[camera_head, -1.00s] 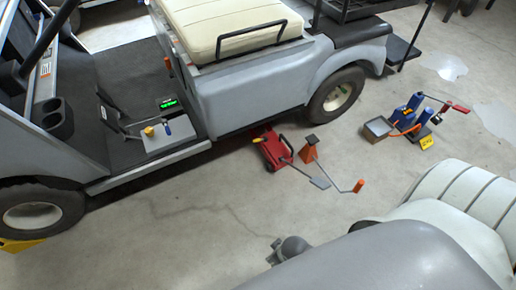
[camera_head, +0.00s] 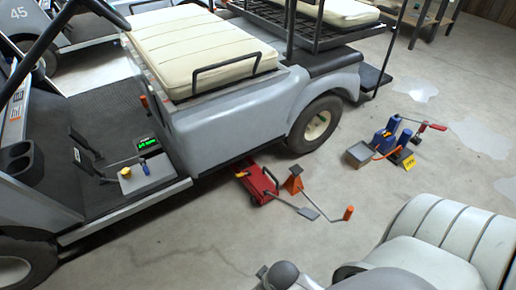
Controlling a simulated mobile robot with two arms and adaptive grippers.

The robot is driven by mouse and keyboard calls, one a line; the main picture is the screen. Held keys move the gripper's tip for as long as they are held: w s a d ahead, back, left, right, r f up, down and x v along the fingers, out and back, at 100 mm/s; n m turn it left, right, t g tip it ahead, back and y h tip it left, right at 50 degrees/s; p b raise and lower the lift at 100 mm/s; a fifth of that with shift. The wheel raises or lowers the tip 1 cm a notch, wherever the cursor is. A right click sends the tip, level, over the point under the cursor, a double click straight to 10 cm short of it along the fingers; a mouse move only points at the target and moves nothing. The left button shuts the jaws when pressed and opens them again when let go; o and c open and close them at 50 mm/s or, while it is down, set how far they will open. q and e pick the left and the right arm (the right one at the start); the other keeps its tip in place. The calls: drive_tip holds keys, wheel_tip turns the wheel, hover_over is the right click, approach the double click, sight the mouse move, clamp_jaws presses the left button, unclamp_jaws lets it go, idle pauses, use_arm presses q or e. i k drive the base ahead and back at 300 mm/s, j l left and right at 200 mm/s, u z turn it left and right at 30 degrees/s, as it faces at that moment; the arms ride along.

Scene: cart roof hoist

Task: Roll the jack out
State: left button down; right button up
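The red jack (camera_head: 257,186) is on the concrete floor beside the grey cart (camera_head: 228,112). Its far end is close to or under the cart's lower side edge, just in front of the rear wheel (camera_head: 315,124). A thin grey bar runs from it toward the lower right and ends in a flat grey piece (camera_head: 308,213). An orange stand (camera_head: 293,183) stands right next to the jack. A thin rod with an orange grip (camera_head: 348,213) lies beside the stand. Neither of my grippers can be made out in the view.
A grey tray (camera_head: 358,154), blue cylinders (camera_head: 392,125) and a yellow tag (camera_head: 408,163) are on the floor at the right. A pale ribbed seat (camera_head: 440,235) fills the lower right. Bare floor (camera_head: 190,235) lies in front of the jack.

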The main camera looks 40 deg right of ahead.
sight(259, 182)
drive_tip(key=z, duration=1.6)
